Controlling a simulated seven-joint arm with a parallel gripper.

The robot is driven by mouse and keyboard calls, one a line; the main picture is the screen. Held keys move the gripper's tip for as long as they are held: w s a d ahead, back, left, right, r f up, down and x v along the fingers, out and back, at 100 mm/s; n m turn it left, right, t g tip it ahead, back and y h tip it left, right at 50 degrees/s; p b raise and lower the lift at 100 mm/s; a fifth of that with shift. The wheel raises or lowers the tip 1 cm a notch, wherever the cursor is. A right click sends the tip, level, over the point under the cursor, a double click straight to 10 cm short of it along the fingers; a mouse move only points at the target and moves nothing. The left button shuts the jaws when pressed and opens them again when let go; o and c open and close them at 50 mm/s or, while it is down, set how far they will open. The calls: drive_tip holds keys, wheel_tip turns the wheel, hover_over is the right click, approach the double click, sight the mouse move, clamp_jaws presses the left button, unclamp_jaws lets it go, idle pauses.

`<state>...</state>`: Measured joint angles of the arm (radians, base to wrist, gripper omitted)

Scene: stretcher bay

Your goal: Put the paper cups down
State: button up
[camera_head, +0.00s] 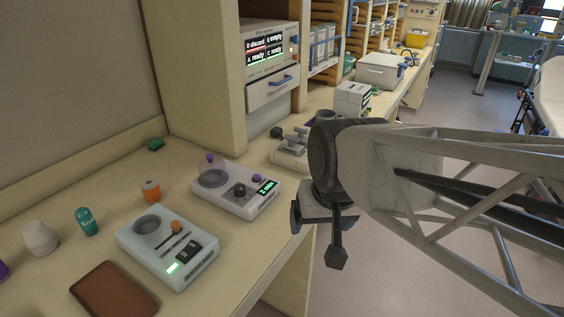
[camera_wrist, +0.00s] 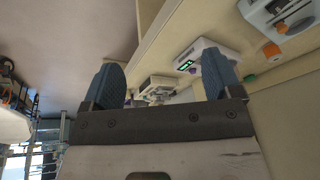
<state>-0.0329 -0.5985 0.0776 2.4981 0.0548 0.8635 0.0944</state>
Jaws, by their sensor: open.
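A white stack of paper cups (camera_head: 40,238) stands on the counter at the left in the head view, upside down by its taper, beside a teal bottle. My gripper (camera_head: 318,232) is off the counter's front edge, well to the right of the cups. In the wrist view my gripper (camera_wrist: 160,85) has its two blue-grey fingers spread wide apart with nothing between them. The cups do not show in the wrist view.
A green item (camera_head: 156,144) lies at the back. Bare counter shows between them.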

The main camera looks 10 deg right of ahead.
drive_tip(key=shift+n+g+h, duration=0.4)
drive_tip(key=s+d, duration=0.1)
drive_tip(key=s+d+f, duration=0.1)
drive_tip(key=s, duration=0.1)
drive_tip(key=shift+s+d, duration=0.1)
drive_tip(key=shift+s, duration=0.05)
idle(0.8)
